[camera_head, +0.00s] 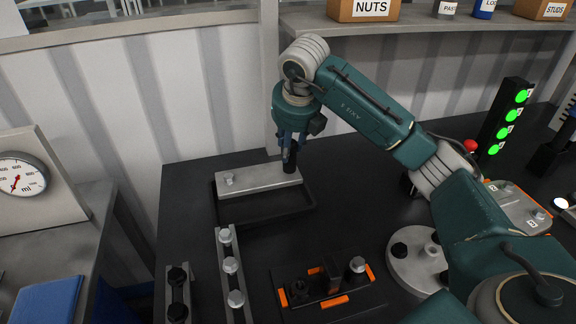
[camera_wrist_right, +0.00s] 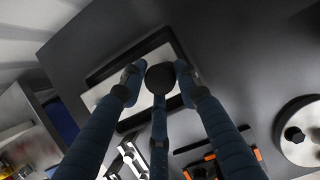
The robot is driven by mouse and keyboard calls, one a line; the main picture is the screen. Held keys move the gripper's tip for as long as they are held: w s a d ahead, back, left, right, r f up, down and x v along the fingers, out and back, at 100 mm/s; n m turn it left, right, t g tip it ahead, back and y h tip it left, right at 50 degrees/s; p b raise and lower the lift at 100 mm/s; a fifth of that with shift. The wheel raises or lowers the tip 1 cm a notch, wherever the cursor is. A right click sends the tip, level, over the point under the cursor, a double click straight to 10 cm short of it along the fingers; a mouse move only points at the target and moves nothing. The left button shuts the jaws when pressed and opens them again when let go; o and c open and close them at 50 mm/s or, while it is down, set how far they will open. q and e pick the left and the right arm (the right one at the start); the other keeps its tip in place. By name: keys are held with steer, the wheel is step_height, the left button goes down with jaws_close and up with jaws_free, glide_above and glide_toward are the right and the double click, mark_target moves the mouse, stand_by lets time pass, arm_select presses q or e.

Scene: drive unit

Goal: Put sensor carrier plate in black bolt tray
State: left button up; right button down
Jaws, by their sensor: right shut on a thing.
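The sensor carrier plate (camera_head: 258,178) is a pale metal slab with a small silver knob near its left end and a black upright handle (camera_head: 291,163) near its right end. My right gripper (camera_head: 289,152) points down and is shut on the black handle. In the right wrist view its fingers surround the round black handle top (camera_wrist_right: 159,77). The plate lies over the back part of the black bolt tray (camera_head: 268,218), whose front rim and dark floor show. I cannot tell whether the plate touches the tray floor. My left gripper is out of view.
A rail with several silver bolts (camera_head: 231,265) and a shorter rail with black bolts (camera_head: 177,292) stand in front of the tray. An orange-marked fixture (camera_head: 325,285) and a round grey plate (camera_head: 418,262) lie nearer.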

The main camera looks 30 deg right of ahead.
mark_target(290, 162)
step_height(290, 162, down, 3)
steer(key=shift+w+r, duration=0.1)
step_height(290, 162, down, 3)
steer(key=shift+f+p, duration=0.1)
steer(key=shift+p, duration=0.4)
steer(key=shift+f, duration=0.4)
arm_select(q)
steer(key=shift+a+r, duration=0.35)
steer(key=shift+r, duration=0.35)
arm_select(e)
steer(key=c, duration=1.3)
jaws_free()
steer(key=shift+f, duration=0.15)
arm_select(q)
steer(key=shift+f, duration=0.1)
